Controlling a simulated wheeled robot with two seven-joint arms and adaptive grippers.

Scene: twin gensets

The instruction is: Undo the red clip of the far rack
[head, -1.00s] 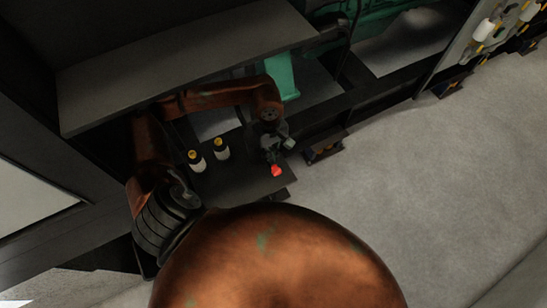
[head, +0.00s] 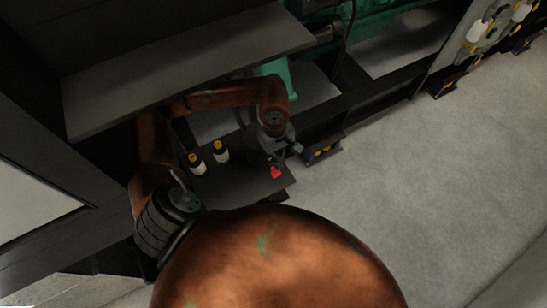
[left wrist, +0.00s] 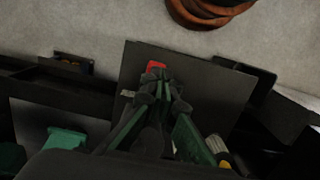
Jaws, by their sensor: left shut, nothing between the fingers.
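A small red clip (head: 275,173) sits at the right edge of a dark flat plate (head: 235,190) in the head view. It also shows in the left wrist view (left wrist: 155,66), just beyond the fingertips. My left gripper (head: 273,160) is shut and empty, with its tips close to the clip; I cannot tell whether they touch it. In the left wrist view the shut fingers (left wrist: 163,80) partly cover the clip's lower side. My right gripper is not in view.
Two white bottles with yellow tops, one (head: 196,163) beside the other (head: 220,151), stand on the plate left of my gripper. A grey shelf panel (head: 190,65) overhangs behind. A panel with several bottles (head: 480,30) is far right. The grey floor (head: 430,160) is clear.

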